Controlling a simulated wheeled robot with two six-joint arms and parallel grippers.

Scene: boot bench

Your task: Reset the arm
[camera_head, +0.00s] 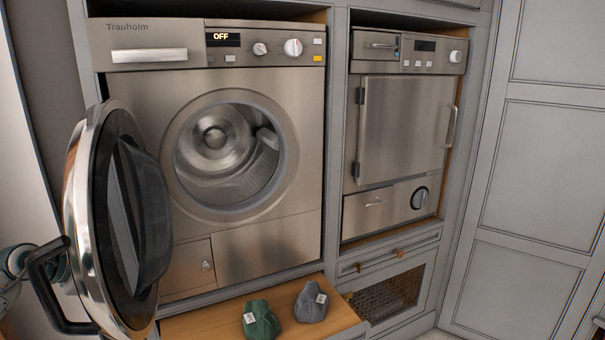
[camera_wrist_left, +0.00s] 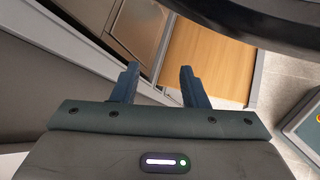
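My left gripper (camera_wrist_left: 158,72) is open in the left wrist view, its two dark fingers apart with nothing between them. In the head view only part of my left arm shows at the lower left edge, beside the black door handle (camera_head: 42,290); its gripper cannot be made out there. My right gripper is not in view. The washer (camera_head: 270,240) has its round door (camera_head: 85,210) swung wide open to the left. Its display reads OFF, and the drum (camera_head: 215,140) looks empty.
A second appliance (camera_head: 405,130), closed, stands right. A dark curved part crosses the wrist view's top.

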